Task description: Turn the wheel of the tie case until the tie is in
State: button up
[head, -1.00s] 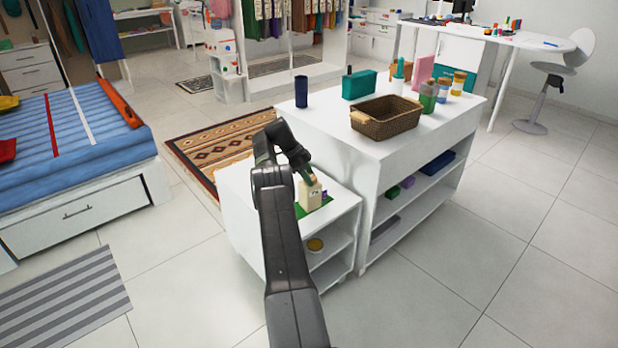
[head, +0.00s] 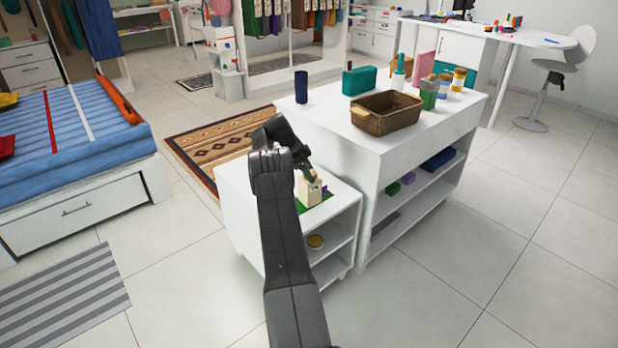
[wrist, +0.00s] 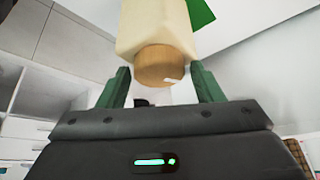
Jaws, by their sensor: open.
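The tie case (head: 309,192) is a cream box on a green mat (head: 327,196) on top of the low white cabinet. In the wrist view the case (wrist: 158,22) is at the top, with its round wooden wheel (wrist: 165,66) facing me. My gripper (wrist: 161,74) is open, with one green finger on each side of the wheel. Gaps show between the fingers and the wheel, so I see no grip on it. In the head view my gripper (head: 306,176) is at the case, partly hidden by my arm. I cannot make out the tie.
The low cabinet (head: 234,190) stands against a taller white shelf unit (head: 345,153). A wicker basket (head: 388,120), a dark blue cup (head: 301,88) and several bottles and boxes stand on that unit. Open floor lies in front.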

jog(key=n+b, duration=0.1)
jog(key=b, duration=0.1)
jog(key=n+t+b, duration=0.1)
jog(key=n, duration=0.1)
jog(key=shift+f+n+t+b, duration=0.25)
jog(key=shift+n+t+b, duration=0.05)
jog(key=shift+b, duration=0.1)
jog(key=n+t+b, duration=0.1)
jog(key=n, duration=0.1)
jog(key=n+t+y+b, duration=0.1)
jog(key=n, duration=0.1)
jog(key=shift+r+n+y+b, duration=0.15)
jog(key=shift+n+y+b, duration=0.15)
jog(key=shift+b, duration=0.1)
jog(key=n+t+y, duration=0.1)
jog(key=n, duration=0.2)
jog(key=shift+r+p, duration=0.2)
jog(key=shift+p, duration=0.1)
jog(key=shift+n+y+p, duration=0.55)
jog(key=shift+n+y, duration=0.15)
jog(key=shift+n, duration=0.5)
jog(key=shift+f, duration=0.1)
jog(key=c, duration=0.7)
jog(key=shift+o, duration=0.2)
